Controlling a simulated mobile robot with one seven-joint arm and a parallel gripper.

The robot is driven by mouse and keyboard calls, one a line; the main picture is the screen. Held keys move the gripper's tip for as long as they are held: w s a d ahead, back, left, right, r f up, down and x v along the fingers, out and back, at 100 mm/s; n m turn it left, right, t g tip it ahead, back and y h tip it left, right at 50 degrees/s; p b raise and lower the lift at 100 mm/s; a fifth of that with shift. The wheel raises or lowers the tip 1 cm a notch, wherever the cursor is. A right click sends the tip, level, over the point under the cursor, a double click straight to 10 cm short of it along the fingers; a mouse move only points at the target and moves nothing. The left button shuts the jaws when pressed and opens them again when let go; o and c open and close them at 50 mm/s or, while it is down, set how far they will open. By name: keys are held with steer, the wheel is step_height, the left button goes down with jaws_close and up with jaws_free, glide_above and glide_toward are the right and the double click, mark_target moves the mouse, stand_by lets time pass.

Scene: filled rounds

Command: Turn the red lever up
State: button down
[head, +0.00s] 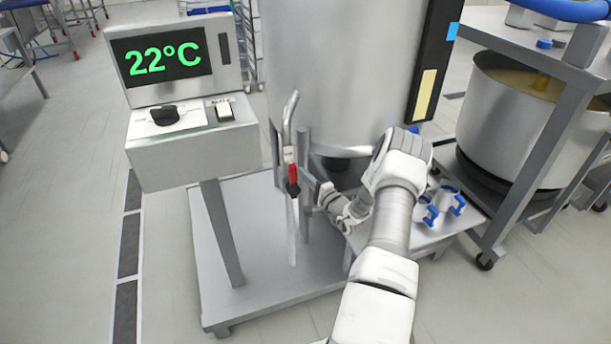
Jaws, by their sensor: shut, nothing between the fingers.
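The red lever (293,171) is a small red handle with a dark end on the thin upright metal pipe (291,225) in front of the large steel tank (335,70). It stands roughly upright, with the red part above the dark part. My gripper (322,193) is just right of the lever and a little lower in the picture. The gripper appears shut and empty. I cannot tell whether it touches the lever or the upright beside it. My white arm comes in from the bottom and hides part of the stand.
A control box (190,152) with a 22°C display (167,58) stands on a post at left. A steel pot (540,110) is at right under a metal shelf. Blue-handled fittings (440,205) lie on a small shelf right of my arm. The platform (245,240) is bare at its front.

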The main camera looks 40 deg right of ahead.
stand_by(0.4)
steer(key=s+d, duration=0.3)
steer(key=s, duration=0.8)
steer(key=shift+d+b, duration=0.2)
steer(key=shift+b, duration=0.2)
stand_by(0.5)
